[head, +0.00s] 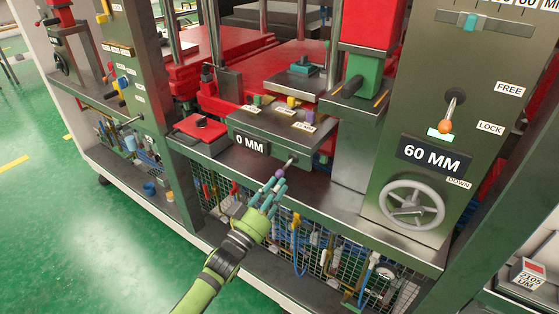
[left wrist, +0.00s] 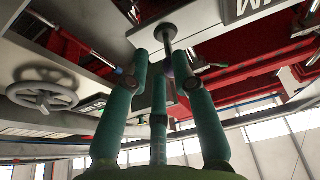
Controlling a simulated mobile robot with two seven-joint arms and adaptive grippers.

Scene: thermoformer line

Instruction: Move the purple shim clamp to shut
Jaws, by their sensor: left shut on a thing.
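The purple shim clamp shows as a short metal lever with a purple ball knob (head: 279,174). Its rod sticks out toward me from the front of the grey shim block (head: 262,135), below and right of the "0 MM" label. My left gripper (head: 270,193) has its green fingers shut around the knob end. In the left wrist view the clamp's rod (left wrist: 167,34) runs down between the fingers of my left gripper (left wrist: 167,75), and they hide most of the knob. My right gripper is in neither view.
An orange-knobbed lever (head: 445,125) beside FREE and LOCK labels and a grey handwheel (head: 412,204) are on the right panel. A red box (head: 201,127) sits left of the block. A green ledge and wire mesh with hoses lie below.

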